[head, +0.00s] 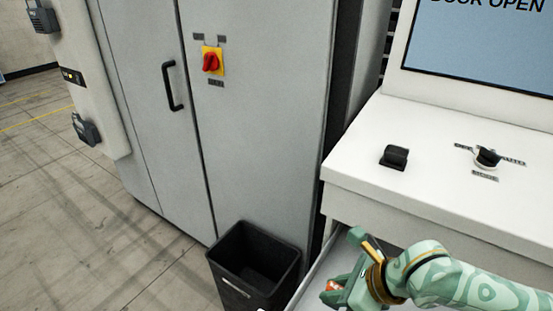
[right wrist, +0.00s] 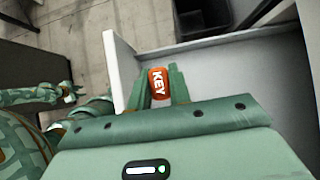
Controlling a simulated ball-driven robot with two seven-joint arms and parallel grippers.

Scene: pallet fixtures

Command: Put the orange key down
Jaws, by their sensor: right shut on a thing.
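The orange key (right wrist: 159,84) has a tag with white "KEY" lettering. It is held between the two fingers of my right gripper (right wrist: 160,88). In the head view, my right gripper (head: 345,277) is at the lower right, below the front edge of the white console, and a bit of the orange key (head: 332,286) shows at its fingers. In the right wrist view the key is over an open white drawer (right wrist: 122,62), close to its side wall. I cannot tell whether the key touches the drawer floor. My left gripper does not show in the head view.
The white console (head: 430,195) carries a black switch (head: 395,157), a rotary switch (head: 487,157) and a screen (head: 490,50). A black bin (head: 255,268) stands beside the drawer, before a grey cabinet (head: 260,120) with a red knob (head: 211,62). Floor at left is open.

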